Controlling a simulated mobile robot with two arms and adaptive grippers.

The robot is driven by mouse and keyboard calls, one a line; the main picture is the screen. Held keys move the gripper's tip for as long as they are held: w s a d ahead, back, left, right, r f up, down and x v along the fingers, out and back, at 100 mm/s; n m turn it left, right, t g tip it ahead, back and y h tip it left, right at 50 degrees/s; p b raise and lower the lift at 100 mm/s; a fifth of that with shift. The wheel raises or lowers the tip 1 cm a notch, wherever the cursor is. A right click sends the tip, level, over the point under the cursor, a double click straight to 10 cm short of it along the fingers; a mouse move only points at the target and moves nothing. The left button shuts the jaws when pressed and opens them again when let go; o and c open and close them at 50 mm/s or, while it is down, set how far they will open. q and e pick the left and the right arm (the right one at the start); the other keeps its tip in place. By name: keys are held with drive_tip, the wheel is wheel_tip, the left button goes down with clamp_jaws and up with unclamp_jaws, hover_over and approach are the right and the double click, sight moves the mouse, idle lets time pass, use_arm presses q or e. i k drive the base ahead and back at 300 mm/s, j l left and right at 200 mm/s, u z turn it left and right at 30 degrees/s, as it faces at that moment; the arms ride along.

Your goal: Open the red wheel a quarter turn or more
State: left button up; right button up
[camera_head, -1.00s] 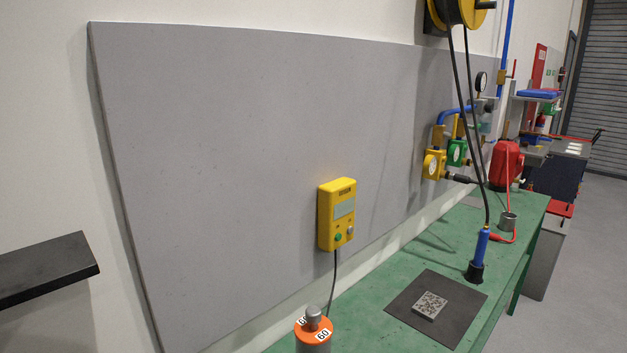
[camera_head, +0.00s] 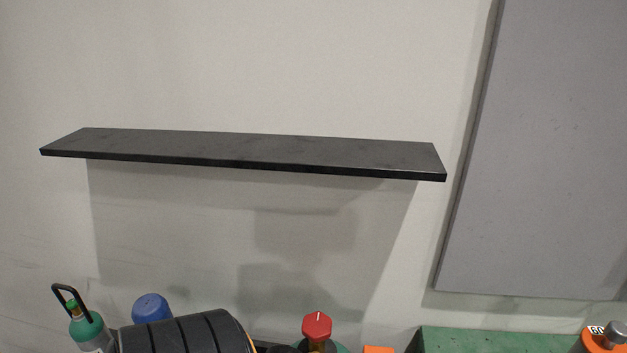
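A small red knob (camera_head: 317,325) shows at the bottom middle of the head view, on top of a brass-coloured fitting that the lower edge cuts off. I cannot tell whether it is the red wheel of the task. Neither of my grippers is in view.
A black shelf (camera_head: 240,152), empty, juts from the wall above the red knob. A green bottle (camera_head: 88,328), a blue cap (camera_head: 150,307) and a black ribbed cylinder (camera_head: 185,335) stand lower left. A green bench top (camera_head: 490,341) and an orange-topped object (camera_head: 603,340) are lower right.

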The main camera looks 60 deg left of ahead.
sight(316, 327)
drive_tip(key=k+u, duration=0.25)
drive_tip(key=u, duration=0.15)
drive_tip(key=k+j+u, duration=0.2)
drive_tip(key=u, duration=0.2)
drive_tip(key=k+j+u, duration=0.2)
drive_tip(key=u, duration=0.2)
drive_tip(key=k+l+z, duration=0.1)
drive_tip(key=l+z, duration=0.2)
drive_tip(key=l, duration=0.2)
drive_tip(key=l+z, duration=0.25)
drive_tip(key=l, duration=0.25)
